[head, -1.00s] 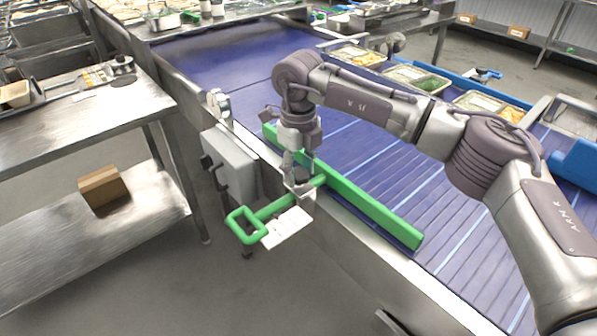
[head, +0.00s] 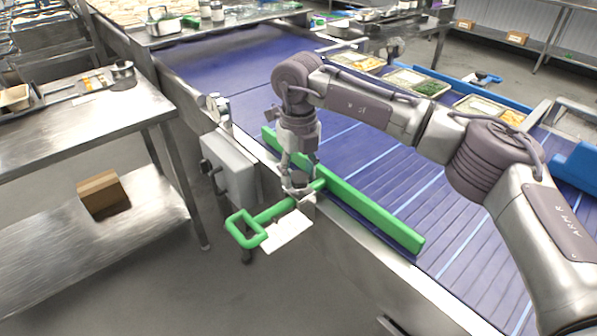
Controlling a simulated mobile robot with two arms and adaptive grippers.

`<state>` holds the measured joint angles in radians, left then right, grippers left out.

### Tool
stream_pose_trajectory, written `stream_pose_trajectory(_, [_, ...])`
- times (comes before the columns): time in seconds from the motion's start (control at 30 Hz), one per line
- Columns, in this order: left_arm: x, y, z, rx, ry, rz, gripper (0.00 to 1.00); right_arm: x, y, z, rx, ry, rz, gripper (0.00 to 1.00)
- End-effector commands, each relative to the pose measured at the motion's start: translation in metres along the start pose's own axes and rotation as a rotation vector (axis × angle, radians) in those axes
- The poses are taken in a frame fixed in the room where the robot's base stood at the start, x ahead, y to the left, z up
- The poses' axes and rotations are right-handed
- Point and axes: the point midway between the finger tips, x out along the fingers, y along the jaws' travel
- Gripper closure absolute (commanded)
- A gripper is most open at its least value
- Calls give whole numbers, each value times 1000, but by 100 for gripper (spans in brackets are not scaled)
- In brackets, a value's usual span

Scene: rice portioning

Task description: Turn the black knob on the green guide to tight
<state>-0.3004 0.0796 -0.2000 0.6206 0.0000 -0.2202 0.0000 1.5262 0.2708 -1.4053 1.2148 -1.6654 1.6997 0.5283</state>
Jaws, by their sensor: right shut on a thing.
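The green guide (head: 375,211) is a long bar lying along the near edge of the blue conveyor. Its green rod ends in a square loop handle (head: 245,229) that sticks out past the conveyor's side. A white tag or plate (head: 287,232) sits beside the rod. My right gripper (head: 298,188) points down over the clamp where the rod crosses the conveyor edge, and it is shut on the black knob there. The knob is mostly hidden by the fingers, so its turn position cannot be told. My left gripper is not in view.
A grey control box (head: 229,168) hangs on the conveyor's side, left of the guide. Food trays (head: 418,82) stand along the far side of the blue belt (head: 235,72). A steel table (head: 75,125) with a cardboard box (head: 102,193) on its lower shelf is at left.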

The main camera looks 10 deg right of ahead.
Motion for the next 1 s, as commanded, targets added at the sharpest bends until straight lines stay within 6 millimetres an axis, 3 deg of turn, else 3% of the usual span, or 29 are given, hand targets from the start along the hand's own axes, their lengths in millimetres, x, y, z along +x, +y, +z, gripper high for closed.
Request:
stream_pose_trajectory(0.03, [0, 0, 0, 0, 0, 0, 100, -1, 0, 0, 0, -1, -1, 88])
stream_pose_trajectory(0.07, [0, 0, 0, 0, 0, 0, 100, -1, 0, 0, 0, -1, -1, 50])
stream_pose_trajectory(0.2, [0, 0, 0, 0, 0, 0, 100, -1, 0, 0, 0, -1, 0, 28])
stream_pose_trajectory(0.57, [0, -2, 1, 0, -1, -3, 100, -4, 0, 0, -1, -1, 0, 28])
stream_pose_trajectory(0.73, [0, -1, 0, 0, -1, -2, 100, -28, 0, 1, -1, -4, 0, 28])
stream_pose_trajectory(1.0, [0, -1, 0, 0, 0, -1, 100, -86, 0, 1, 0, -4, 0, 28])
